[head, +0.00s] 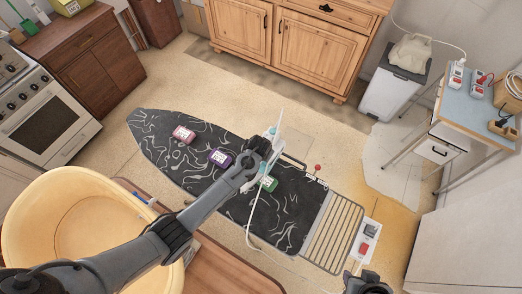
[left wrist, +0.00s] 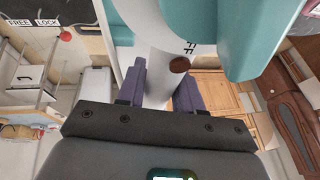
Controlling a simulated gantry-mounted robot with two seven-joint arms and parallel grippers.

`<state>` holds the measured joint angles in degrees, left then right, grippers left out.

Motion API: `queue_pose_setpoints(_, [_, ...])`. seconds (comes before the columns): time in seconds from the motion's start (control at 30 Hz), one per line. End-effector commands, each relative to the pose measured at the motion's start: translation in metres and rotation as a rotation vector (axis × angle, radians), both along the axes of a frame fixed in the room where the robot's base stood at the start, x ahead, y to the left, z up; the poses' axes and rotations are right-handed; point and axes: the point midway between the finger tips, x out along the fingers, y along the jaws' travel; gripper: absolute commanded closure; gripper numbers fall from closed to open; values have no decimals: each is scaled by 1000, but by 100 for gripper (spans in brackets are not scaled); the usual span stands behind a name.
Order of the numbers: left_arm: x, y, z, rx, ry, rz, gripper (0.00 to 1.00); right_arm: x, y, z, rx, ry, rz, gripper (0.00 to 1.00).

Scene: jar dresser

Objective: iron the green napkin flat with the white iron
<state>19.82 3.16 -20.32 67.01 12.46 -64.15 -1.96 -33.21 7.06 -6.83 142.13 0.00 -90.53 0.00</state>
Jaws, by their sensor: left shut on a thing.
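The ironing board (head: 150,150) is black with white swirls and lies across the middle of the head view. A small green item (head: 269,184) with a pale patch lies on it beside my left gripper, partly hidden; I cannot tell how flat it is. My left gripper (head: 263,146) is over the board, shut on the white and teal iron (head: 275,128). In the left wrist view the iron's white handle (left wrist: 160,70) is between the fingers, with teal parts above. I cannot tell whether the iron touches the board. My right gripper (head: 367,284) is partly cut off at the bottom edge.
A pink item (head: 184,134) and a purple item (head: 220,158) lie on the board to the left. A white cord (head: 249,222) trails over the board. A metal rack (head: 332,232) and a switch box (head: 367,241) are at its right end. A cream basin (head: 75,225) stands lower left.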

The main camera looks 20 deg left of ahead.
Motion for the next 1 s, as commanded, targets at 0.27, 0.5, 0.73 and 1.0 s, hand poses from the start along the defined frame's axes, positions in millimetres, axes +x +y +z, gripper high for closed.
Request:
queue_pose_setpoints(0.27, [2, -1, 12, -1, -7, 0, 100, 0, 2, 10, 8, 0, -4, 57])
queue_pose_setpoints(0.5, [2, -1, 13, -1, -7, 0, 100, 0, 2, 10, 7, 1, -4, 57])
queue_pose_setpoints(0.73, [3, -1, 27, -1, -8, -1, 100, 0, 2, 16, 7, 1, -3, 57])
queue_pose_setpoints(1.0, [3, 0, 51, -1, -8, -1, 100, 0, 0, 19, -1, 1, 3, 57])
